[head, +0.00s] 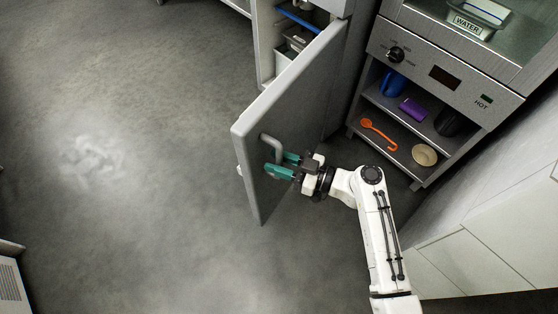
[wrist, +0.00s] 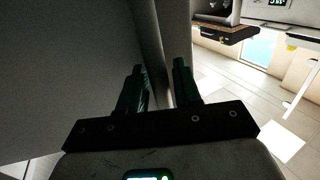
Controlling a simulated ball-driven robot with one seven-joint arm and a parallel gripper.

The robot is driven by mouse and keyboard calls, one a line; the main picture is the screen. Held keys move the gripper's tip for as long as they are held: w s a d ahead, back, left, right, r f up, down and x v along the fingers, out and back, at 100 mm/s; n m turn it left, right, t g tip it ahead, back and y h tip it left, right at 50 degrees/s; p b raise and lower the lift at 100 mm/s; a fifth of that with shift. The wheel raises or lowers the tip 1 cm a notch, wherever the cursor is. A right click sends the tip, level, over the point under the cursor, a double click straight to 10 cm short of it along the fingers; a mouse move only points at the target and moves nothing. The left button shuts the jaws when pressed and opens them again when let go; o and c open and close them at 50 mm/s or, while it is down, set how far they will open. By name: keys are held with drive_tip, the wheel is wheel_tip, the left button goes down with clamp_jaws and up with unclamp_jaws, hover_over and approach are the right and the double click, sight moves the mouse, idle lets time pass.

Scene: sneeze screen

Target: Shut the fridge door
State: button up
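The fridge door (head: 290,110) is a grey slab standing wide open, swung out from the fridge (head: 265,45) toward the lower left. A curved grey handle (head: 271,142) is on its face toward my arm. My gripper (head: 281,166) is at the lower part of this handle, its green fingers pointing at the door. In the wrist view the two fingers (wrist: 160,85) stand apart, with a grey bar-like part showing between and beyond them. Whether a finger touches the handle or door, I cannot tell. The door surface (wrist: 60,60) fills the left of the wrist view.
Fridge shelves hold grey containers (head: 297,38). White panels (head: 480,235) flank my arm at right. The floor (head: 130,200) at left is clear.

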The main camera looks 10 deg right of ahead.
clamp_jaws()
drive_tip(key=shift+w+a, duration=0.1)
idle(0.3)
